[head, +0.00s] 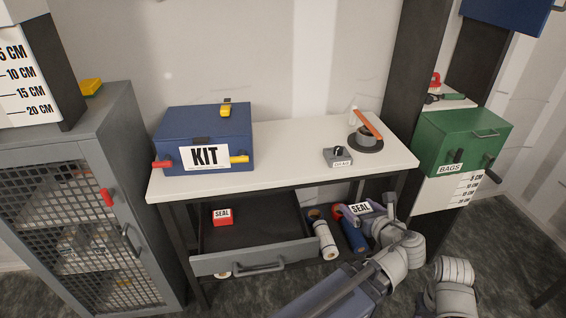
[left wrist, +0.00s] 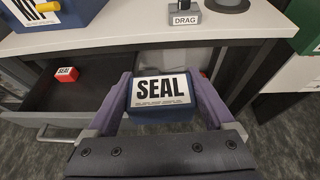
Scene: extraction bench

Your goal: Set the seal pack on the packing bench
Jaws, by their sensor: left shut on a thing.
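The seal pack (left wrist: 162,92) is a dark blue block with a white top label reading SEAL. My left gripper (left wrist: 165,84) is shut on it, with a purple finger on each side in the left wrist view. In the head view the seal pack (head: 360,209) shows at the right, below the front edge of the white-topped bench (head: 290,150), partly hidden by my left gripper (head: 364,213). A smaller red box (head: 222,216) also marked SEAL lies in the open drawer. My right gripper is not in view.
On the bench stand a blue KIT box (head: 181,145), a small grey block (head: 338,157) and a dark round stand (head: 366,144). The bench's middle is clear. The open drawer (head: 258,262) juts out below. A grey mesh cabinet (head: 95,225) stands left, a green box (head: 460,140) right.

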